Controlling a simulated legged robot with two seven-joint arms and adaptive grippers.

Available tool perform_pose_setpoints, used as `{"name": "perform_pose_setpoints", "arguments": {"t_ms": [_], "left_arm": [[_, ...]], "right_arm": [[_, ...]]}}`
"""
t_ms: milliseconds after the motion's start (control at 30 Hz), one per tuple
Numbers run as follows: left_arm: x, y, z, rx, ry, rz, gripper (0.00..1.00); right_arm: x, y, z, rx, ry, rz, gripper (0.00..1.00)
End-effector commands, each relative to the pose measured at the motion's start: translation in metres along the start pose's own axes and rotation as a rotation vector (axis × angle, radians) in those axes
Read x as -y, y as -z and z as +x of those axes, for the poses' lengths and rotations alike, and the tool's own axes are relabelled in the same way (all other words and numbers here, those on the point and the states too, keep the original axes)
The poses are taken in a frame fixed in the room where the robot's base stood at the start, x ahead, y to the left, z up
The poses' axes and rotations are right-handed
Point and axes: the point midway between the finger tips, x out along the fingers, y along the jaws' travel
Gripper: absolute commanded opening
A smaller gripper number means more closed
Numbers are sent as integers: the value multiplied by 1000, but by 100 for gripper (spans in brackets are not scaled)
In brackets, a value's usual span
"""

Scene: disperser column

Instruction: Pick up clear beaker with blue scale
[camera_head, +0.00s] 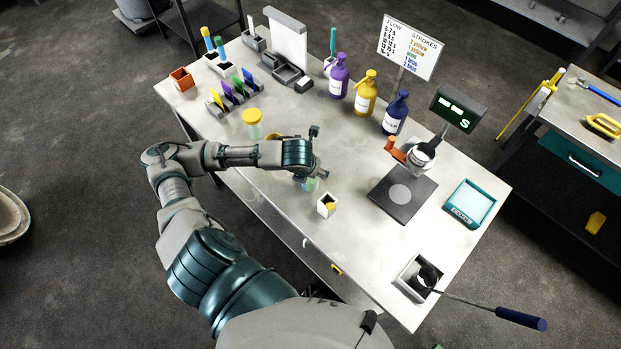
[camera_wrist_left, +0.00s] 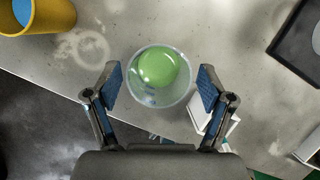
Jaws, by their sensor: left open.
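The clear beaker (camera_wrist_left: 147,94) stands on the table in the left wrist view, seen from above, with a green round patch inside and small blue marks on its wall. In the head view the beaker (camera_head: 312,185) shows only in part below my left gripper, which hides the rest. My left gripper (camera_wrist_left: 158,82) is open, with one blue-padded finger on each side of the beaker. There is a gap on the left; on the right the finger is close, and I cannot tell whether it touches. My right gripper is not in view.
A small white box (camera_head: 325,208) stands close beside the beaker. A yellow-lidded jar (camera_head: 253,128) is behind my left arm. A dark scale plate (camera_head: 387,202) lies to the right; pump bottles (camera_head: 364,98) stand farther back. The table's front edge is near the beaker.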

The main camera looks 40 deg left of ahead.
Motion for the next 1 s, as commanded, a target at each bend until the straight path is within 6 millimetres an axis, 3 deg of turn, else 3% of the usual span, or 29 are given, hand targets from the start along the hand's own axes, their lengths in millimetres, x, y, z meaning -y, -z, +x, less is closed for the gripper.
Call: {"name": "perform_pose_setpoints", "arguments": {"t_ms": [300, 567, 1000], "left_arm": [[-2, 0, 9, 0, 1, 0, 81], [-1, 0, 9, -1, 0, 1, 20], [-1, -3, 1, 1, 0, 1, 19]], "right_arm": [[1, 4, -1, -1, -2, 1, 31], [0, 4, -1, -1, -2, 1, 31], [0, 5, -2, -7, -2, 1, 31]]}}
